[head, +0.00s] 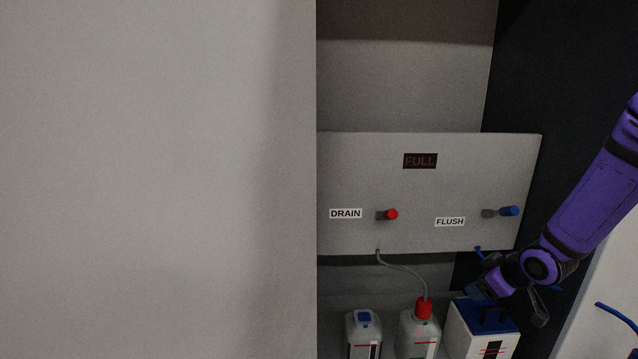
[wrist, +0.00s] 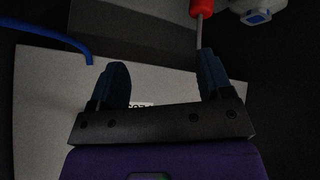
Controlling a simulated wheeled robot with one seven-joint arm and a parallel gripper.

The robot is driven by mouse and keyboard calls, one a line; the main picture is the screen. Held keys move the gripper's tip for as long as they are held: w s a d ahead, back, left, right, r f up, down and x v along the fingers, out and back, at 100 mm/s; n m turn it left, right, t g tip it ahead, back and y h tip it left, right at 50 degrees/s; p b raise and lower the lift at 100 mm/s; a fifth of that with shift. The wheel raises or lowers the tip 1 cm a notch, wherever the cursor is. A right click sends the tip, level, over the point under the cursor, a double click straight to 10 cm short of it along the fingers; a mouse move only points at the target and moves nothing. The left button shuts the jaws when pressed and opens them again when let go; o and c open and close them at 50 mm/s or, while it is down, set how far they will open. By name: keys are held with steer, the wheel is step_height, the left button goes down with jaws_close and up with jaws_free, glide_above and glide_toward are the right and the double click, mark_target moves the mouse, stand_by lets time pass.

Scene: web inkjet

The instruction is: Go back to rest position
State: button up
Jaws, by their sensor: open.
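My gripper (head: 482,290) is at the lower right of the head view, at the end of my purple arm, just over or in front of the blue-topped white container (head: 470,330). I cannot tell whether it touches that container. In the wrist view its two dark blue fingers (wrist: 164,78) stand wide apart with nothing held between them. Part of a printed label shows behind the gap.
A grey panel (head: 440,180) has a red DRAIN knob (head: 391,214), a blue FLUSH knob (head: 509,211) and a dark FULL display (head: 420,161). Below stand a red-capped bottle (head: 418,335) with a grey tube and a blue-capped bottle (head: 362,335). A large pale surface (head: 150,180) fills the left.

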steer(key=s+a+r+m+g+h, duration=0.1)
steer(key=s+r+m+h, duration=0.1)
steer(key=s+r, duration=0.5)
steer(key=s+r+m+h, duration=0.2)
steer(key=s+r+h, duration=0.1)
steer(key=r, duration=0.8)
steer(key=s+a+r+m+y, duration=0.1)
steer(key=s+a+r, duration=0.2)
steer(key=s, duration=0.6)
steer(key=s+a+r+m+g+y, duration=0.1)
steer(key=s+a+r+m, duration=0.1)
steer(key=s+r, duration=0.3)
steer(key=s+a, duration=0.1)
steer(key=s, duration=0.3)
steer(key=shift+a+m+y, duration=0.3)
steer(key=shift+y, duration=0.1)
steer(key=shift+w+d, duration=0.1)
